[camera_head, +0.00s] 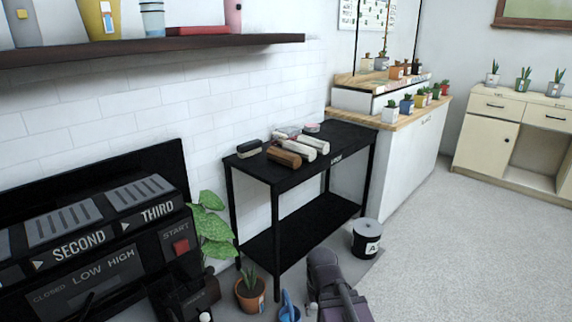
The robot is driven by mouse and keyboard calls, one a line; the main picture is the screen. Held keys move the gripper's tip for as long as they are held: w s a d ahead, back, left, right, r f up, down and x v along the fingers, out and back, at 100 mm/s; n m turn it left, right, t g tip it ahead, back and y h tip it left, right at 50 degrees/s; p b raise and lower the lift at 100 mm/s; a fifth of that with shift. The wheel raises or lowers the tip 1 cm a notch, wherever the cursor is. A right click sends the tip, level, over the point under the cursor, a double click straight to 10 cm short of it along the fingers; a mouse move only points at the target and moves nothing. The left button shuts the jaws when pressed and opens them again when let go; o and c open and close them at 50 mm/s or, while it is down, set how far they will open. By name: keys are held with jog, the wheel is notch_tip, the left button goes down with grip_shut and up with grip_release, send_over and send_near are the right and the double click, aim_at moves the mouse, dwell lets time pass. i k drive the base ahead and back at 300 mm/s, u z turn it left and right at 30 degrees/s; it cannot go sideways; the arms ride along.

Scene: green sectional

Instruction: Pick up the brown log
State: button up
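The brown log (284,157) lies on the black table (255,167) against the white tiled wall, near the table's front left edge. A whitish log (299,150) lies just behind and right of it, very close. My dark arm shows at the bottom middle, on the floor side in front of the table, well apart from the log. My gripper's fingers cannot be made out in this view. Nothing covers the brown log from here.
Other blocks crowd the tabletop: a dark one with a pale top (249,148), a white one (314,144) and pinkish items (287,131). A black-and-white bucket (367,238), a potted plant (250,291) and a blue watering can (288,307) stand on the floor. The floor at right is clear.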

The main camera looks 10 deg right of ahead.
aim_at(285, 157)
jog(key=k, duration=1.05)
jog(key=u, duration=0.3)
jog(key=i, duration=2.3)
jog(key=z, duration=0.5)
